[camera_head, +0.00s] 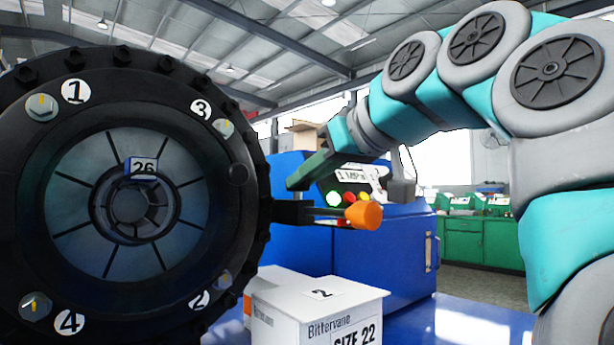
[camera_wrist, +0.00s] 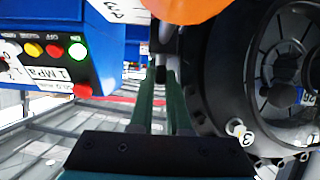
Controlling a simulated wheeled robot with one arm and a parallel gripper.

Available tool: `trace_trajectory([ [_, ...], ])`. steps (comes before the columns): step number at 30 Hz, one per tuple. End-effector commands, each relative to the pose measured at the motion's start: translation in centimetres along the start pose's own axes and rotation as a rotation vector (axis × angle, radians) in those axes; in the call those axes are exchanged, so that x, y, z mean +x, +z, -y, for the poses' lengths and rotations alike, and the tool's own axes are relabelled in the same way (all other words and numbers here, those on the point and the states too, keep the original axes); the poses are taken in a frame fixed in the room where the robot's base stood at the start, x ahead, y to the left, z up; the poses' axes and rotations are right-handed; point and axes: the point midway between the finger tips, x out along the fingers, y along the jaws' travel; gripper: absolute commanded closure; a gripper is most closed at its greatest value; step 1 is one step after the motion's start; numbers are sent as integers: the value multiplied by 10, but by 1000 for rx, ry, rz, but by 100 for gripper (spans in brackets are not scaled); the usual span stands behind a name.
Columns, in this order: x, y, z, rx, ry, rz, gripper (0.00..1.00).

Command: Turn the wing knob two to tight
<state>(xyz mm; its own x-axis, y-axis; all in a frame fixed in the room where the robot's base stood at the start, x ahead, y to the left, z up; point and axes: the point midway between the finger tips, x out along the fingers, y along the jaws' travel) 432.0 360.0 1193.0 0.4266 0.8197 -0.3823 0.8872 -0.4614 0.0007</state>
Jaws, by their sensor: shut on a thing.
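The round black crimper head (camera_head: 50,170) fills the left of the head view. Numbered discs 1, 3, 2 and 4 sit around its ring, each beside a grey knob with a yellow mark. Knob two (camera_head: 225,279) is at lower right, seen edge-on beside disc 2 (camera_head: 199,301). My gripper (camera_head: 298,184) is above it, right of the ring, near the black arm with the orange end (camera_head: 363,214). In the wrist view, my gripper (camera_wrist: 162,72) has its green fingers close together on a small dark part (camera_wrist: 165,48). What that part belongs to is unclear. Knob three (camera_wrist: 238,128) is near the fingers.
The blue machine body (camera_head: 400,250) with its control panel (camera_head: 345,190) stands behind my gripper. White boxes (camera_head: 315,318), one marked SIZE 22, stand below. Green cabinets (camera_head: 475,240) are farther back. The blue surface (camera_head: 460,320) at lower right is clear.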

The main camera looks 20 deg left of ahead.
Motion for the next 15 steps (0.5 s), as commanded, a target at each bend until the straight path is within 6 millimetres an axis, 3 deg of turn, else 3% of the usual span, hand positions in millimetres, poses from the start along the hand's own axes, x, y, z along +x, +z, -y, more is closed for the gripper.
trace_trajectory([
  [15,0,2,0,13,39,4,100],
])
